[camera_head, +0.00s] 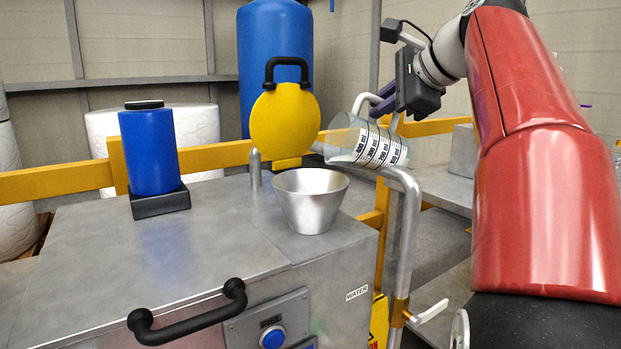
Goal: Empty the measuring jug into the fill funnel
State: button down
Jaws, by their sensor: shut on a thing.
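The measuring jug (371,146) is clear with black volume marks on a white strip. It is tilted far over to the left, its mouth toward the funnel side. My gripper (384,103) is shut on the jug's handle side, and the fingers are partly hidden by the jug and the wrist. The fill funnel (311,203) is a grey metal cone, open at the top, on the right part of the metal cabinet top. The jug is above the funnel and to its right, apart from it. I cannot tell how much liquid is in the jug.
A yellow round lid (285,122) with a black handle stands upright behind the funnel. A blue canister (151,150) sits on the cabinet (220,243) at left. A bent metal pipe (411,215) rises right of the cabinet. A yellow rail (60,180) runs behind.

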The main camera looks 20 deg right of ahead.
aim_at(359, 97)
jog(key=shift+a+r, duration=0.2)
jog(key=shift+r, duration=0.05)
jog(key=shift+a+r, duration=0.1)
jog(key=shift+s+a+r+n+h, duration=0.1)
jog(key=shift+a+r+n+h, duration=0.25)
jog(key=shift+a, duration=0.3)
jog(key=shift+a+r+n+h, duration=0.25)
jog(key=shift+a+h, duration=0.1)
jog(key=shift+a, duration=0.35)
jog(key=shift+s+a+f+n+h, duration=0.1)
jog(key=shift+a+f+n+h, duration=0.1)
jog(key=shift+a+n+h, duration=0.45)
dwell(0.9)
jog(key=shift+a+r+h, duration=0.3)
jog(key=shift+a+h, duration=0.05)
jog(key=shift+a, duration=0.4)
